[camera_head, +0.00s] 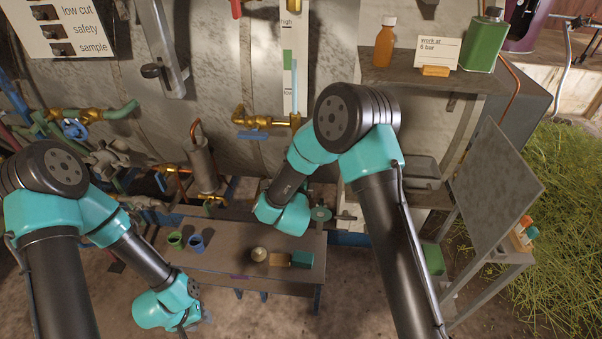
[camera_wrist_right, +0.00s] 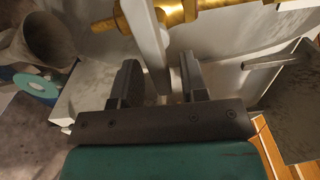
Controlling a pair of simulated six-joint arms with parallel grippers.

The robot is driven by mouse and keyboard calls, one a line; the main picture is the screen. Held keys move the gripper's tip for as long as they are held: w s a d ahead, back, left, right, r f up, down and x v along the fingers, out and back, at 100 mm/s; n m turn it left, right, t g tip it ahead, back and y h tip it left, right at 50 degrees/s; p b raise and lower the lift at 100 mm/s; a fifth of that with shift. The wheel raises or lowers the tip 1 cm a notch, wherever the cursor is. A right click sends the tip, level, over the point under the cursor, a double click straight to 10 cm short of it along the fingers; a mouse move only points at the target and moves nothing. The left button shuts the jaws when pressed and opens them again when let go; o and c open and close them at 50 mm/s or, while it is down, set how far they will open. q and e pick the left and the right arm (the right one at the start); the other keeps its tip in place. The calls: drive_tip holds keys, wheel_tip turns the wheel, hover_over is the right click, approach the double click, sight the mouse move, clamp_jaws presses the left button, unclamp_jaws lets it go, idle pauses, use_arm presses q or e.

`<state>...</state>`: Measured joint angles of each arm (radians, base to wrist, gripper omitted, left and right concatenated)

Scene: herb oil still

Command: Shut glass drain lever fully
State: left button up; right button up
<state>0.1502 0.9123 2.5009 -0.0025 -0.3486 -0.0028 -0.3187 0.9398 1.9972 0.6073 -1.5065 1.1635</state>
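The sight glass (camera_head: 294,75) with a green band stands on the tank wall. At its foot is a brass drain valve (camera_head: 262,120) with a blue lever (camera_head: 251,135) that looks roughly level. My right arm hangs below and right of it; its fingertips are hidden in the head view. In the right wrist view my right gripper (camera_wrist_right: 160,85) has its fingers apart, with a pale flat bar (camera_wrist_right: 150,50) reaching between them from near a brass fitting (camera_wrist_right: 165,12). I cannot tell if they touch, or which handle the bar is. My left gripper (camera_head: 192,322) is low at the left; its fingers are unclear.
A bench (camera_head: 225,262) with a green cup (camera_head: 175,239), a blue cup (camera_head: 197,243) and small blocks stands below. A shelf (camera_head: 420,75) at right holds an amber bottle (camera_head: 385,42) and a green canister (camera_head: 484,42). Pipes crowd the left.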

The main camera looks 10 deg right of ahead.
drive_tip(key=v, duration=1.7)
drive_tip(key=shift+d, duration=0.15)
idle(0.7)
